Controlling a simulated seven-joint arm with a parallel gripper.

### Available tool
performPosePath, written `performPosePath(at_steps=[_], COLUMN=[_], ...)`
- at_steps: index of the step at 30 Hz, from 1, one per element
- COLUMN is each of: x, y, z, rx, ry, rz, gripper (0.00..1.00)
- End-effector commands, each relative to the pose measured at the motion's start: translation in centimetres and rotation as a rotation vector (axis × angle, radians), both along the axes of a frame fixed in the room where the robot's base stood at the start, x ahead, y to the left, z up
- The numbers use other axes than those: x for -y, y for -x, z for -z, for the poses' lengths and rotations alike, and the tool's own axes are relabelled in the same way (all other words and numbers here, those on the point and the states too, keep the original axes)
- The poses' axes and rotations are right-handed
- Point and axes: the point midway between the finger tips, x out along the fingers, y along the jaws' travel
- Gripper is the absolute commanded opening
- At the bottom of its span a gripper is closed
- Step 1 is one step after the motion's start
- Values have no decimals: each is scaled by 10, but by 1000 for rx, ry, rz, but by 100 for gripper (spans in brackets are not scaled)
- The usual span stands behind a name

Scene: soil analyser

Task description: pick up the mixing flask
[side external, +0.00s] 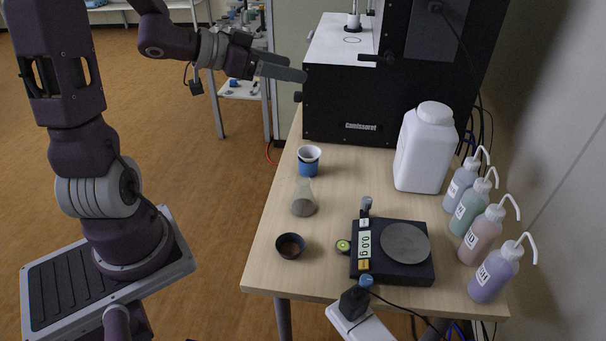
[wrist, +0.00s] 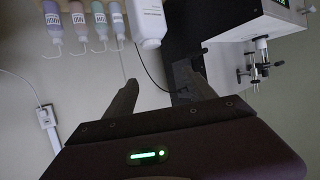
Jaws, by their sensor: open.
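The mixing flask (side external: 304,199) is a clear conical flask with brownish contents near its bottom. It stands upright on the wooden table (side external: 342,160), between a blue and white cup and a small dark bowl. My gripper (side external: 304,76) is up at the left of the black analyser, above and behind the flask and well apart from it. In the wrist view my gripper (wrist: 160,90) shows two dark fingers spread apart with nothing between them. The flask does not show in the wrist view.
The blue and white cup (side external: 309,161) stands just behind the flask, the dark bowl (side external: 290,246) in front. A scale (side external: 393,272) is to the right. A white jug (side external: 425,148) and several wash bottles (side external: 480,236) line the right side. The black analyser (side external: 345,118) stands at the back.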

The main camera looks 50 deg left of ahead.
Motion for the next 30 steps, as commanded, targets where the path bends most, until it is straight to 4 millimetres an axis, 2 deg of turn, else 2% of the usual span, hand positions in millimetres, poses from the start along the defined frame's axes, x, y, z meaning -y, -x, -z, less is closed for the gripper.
performPosePath(at_steps=[1, 8, 15, 18, 21, 26, 30], x=[0, 1, 2, 1, 0, 3, 9], y=[1, 1, 1, 0, 0, -13, -35], z=[19, 110, 238, 280, 304, 316, 324], rx=[-9, -12, -8, -2, 2, 3, 4], ry=[14, 17, 0, -5, -8, -10, -9], rz=[-3, -6, -4, -3, -1, 1, 2], gripper=[64, 64, 64, 64, 64, 64, 64])
